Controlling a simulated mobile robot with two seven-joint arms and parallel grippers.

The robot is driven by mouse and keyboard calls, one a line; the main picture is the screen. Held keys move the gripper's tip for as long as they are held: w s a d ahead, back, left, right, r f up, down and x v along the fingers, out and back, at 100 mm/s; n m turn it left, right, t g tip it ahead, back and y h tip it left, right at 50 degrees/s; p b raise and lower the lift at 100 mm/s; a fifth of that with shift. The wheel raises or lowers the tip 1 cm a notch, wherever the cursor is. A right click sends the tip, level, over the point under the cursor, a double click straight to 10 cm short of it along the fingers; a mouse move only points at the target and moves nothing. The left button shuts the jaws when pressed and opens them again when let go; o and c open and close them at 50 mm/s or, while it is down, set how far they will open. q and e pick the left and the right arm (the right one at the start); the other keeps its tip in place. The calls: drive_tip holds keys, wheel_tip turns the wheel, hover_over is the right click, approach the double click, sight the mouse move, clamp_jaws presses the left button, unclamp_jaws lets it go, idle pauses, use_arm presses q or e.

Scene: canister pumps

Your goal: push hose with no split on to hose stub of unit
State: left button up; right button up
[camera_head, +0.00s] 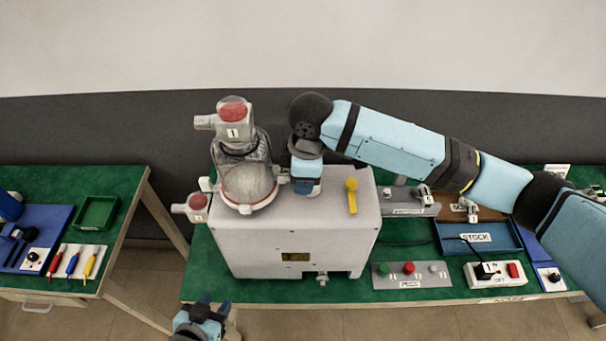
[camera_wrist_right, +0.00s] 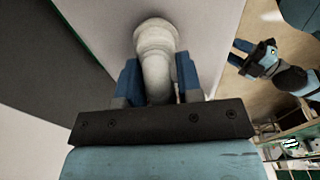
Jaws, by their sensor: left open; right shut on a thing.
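The unit is a white box (camera_head: 290,245) on the green bench, with a clear canister (camera_head: 245,175) on top. A short grey stub (camera_head: 283,173) sticks out at the canister's right side. My right gripper (camera_head: 304,186) is beside that stub, pointing down over the unit's top. It is shut on a pale bent tube piece (camera_wrist_right: 157,65), which lies between its blue fingers in the right wrist view. I cannot tell whether this piece is the hose or a fitting, or how it meets the stub. My left gripper (camera_head: 206,308) is open and empty, low in front of the unit.
A yellow-handled valve (camera_head: 351,195) stands on the unit's top right. A blue STOCK tray (camera_head: 475,238), a button panel (camera_head: 411,275) and a power strip (camera_head: 498,273) lie to the right. A side table (camera_head: 120,185) with tools stands left, across a gap.

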drive_tip(key=shift+f, duration=0.4)
idle(0.3)
drive_tip(key=o, duration=1.1)
drive_tip(key=r, duration=0.4)
drive_tip(key=r+b, duration=0.1)
drive_tip(key=r, duration=0.3)
drive_tip(key=d+r+b, duration=0.1)
drive_tip(key=r, duration=0.4)
drive_tip(key=shift+r, duration=0.4)
